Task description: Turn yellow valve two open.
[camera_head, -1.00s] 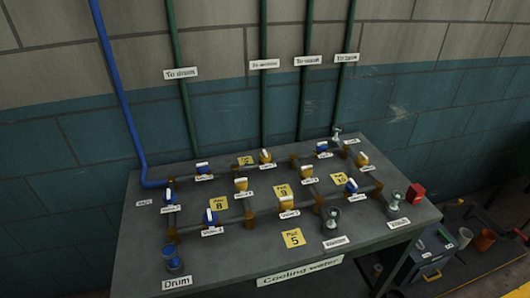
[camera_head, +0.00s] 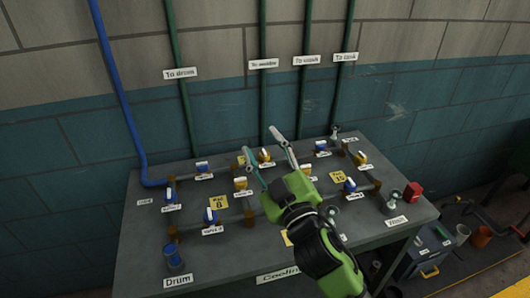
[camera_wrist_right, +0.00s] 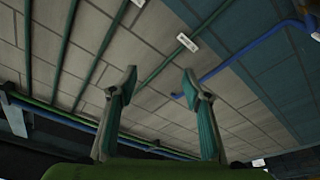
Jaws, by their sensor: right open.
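Several yellow valves sit on the pipe grid on the bench; their small labels are too blurred for me to tell which is two. One yellow valve (camera_head: 265,156) is at the back middle, one (camera_head: 240,184) at mid left, one (camera_head: 306,169) right of my gripper, and one (camera_head: 361,158) at the back right. The yellow valve at the front middle is now hidden behind my right arm. My right gripper (camera_head: 258,139) is open and empty above the middle of the bench. Its spread fingers (camera_wrist_right: 160,78) show against the wall in the wrist view. My left gripper is not in view.
Blue valves (camera_head: 211,216) stand among the yellow ones on the pipes. A blue drum fitting (camera_head: 175,258) is at the front left of the bench (camera_head: 135,245). A red box (camera_head: 413,190) is at its right edge. Green pipes (camera_head: 263,90) and a blue pipe (camera_head: 120,95) run up the wall.

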